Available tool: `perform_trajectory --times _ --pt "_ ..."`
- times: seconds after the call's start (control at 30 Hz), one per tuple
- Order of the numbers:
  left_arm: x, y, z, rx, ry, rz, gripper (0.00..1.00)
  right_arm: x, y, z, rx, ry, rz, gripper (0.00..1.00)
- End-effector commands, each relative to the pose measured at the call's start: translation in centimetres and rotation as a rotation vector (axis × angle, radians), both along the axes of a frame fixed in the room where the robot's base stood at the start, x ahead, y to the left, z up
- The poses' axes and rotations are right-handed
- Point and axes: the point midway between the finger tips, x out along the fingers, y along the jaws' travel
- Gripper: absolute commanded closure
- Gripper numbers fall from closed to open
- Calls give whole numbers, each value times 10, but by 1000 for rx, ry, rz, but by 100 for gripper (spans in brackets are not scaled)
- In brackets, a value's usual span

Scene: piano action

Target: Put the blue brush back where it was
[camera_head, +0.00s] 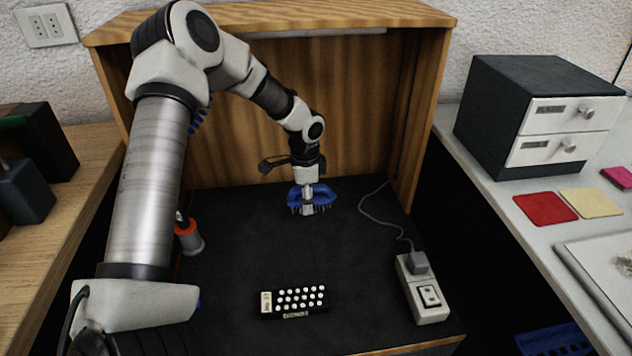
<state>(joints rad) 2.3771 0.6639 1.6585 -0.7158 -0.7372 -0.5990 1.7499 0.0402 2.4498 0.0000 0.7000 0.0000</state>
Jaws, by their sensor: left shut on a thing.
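The blue brush (322,199) is near the back of the black surface (235,250), inside the wooden cabinet. Its pale bristles point down. My left gripper (307,203) comes down from above and is shut on the brush. The fingers hide the brush's middle. I cannot tell whether the bristles touch the surface or hang just above it. My right gripper is not in view.
A remote-like black box with white buttons (294,301) lies in front. A power strip (423,289) with a plug and cable stands at right. A grey and orange object (189,238) stands at left. Wooden cabinet walls (425,110) enclose the sides and back.

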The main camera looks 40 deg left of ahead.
Motion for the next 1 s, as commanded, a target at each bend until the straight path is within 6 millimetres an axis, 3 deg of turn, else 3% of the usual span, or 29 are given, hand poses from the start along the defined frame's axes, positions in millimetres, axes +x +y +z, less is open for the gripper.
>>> perform_trajectory --times 0.13,0.3,0.53,0.87,0.9,0.93,1.0 --pt "41 22 -10 5 -2 1 89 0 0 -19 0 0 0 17" --pt "62 34 -10 0 0 -1 89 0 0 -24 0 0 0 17" --pt "63 34 -44 0 1 -1 89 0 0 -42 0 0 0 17" --pt "62 34 -45 0 1 -1 89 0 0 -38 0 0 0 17" --pt "62 34 -45 -1 1 -1 41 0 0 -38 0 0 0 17" --pt "62 34 -45 -1 1 -1 30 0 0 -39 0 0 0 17" --pt "62 34 -45 -1 1 -1 26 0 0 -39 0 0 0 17"
